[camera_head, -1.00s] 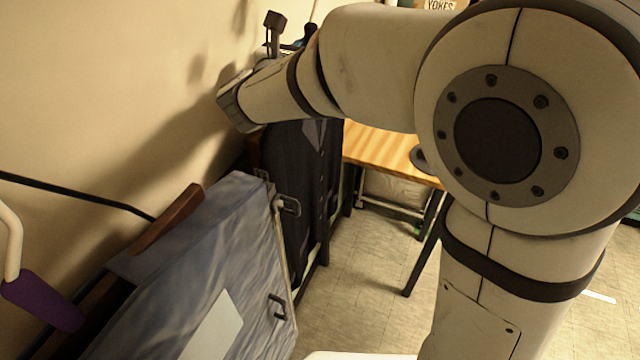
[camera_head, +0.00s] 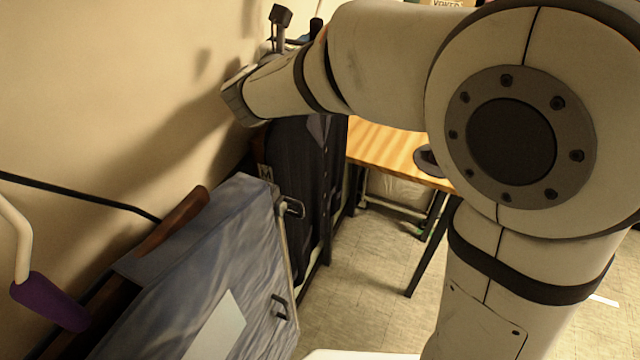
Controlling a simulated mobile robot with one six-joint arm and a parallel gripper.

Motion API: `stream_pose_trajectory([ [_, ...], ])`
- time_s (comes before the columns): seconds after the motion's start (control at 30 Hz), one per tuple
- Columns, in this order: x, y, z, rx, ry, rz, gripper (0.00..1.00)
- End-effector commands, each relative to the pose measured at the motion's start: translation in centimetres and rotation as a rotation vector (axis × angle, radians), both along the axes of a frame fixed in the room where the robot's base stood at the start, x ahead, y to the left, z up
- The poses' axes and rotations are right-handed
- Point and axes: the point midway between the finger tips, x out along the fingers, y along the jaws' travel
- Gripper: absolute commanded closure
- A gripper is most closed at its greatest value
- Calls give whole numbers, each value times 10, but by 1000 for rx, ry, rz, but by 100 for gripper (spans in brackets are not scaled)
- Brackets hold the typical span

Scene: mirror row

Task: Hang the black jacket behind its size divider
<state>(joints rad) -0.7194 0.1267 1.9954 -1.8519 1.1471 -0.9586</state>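The black jacket (camera_head: 290,175) shows below and behind the end of my arm, with its lapel toward the right and its front facing the table. Its top is hidden by my wrist, so I cannot see its hanger or what bears it. Dark parts (camera_head: 281,22) stick up beyond my wrist at the wall side.
A large grey-blue case-like panel (camera_head: 235,240) with metal latches stands at front left, by a brown wooden piece (camera_head: 172,222). A purple-ended handle (camera_head: 48,302) and a dark rail (camera_head: 80,195) are along the wall. A wooden table (camera_head: 390,150) stands behind; floor (camera_head: 350,290) is clear in the middle.

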Motion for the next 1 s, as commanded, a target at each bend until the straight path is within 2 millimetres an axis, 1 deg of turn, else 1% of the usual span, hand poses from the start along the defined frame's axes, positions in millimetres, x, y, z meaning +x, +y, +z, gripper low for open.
stream_pose_trajectory([
  [0.47, 0, 0, 1, 0, -2, 0, 100],
  [1.0, 0, 0, -10, 0, -2, 0, 100],
])
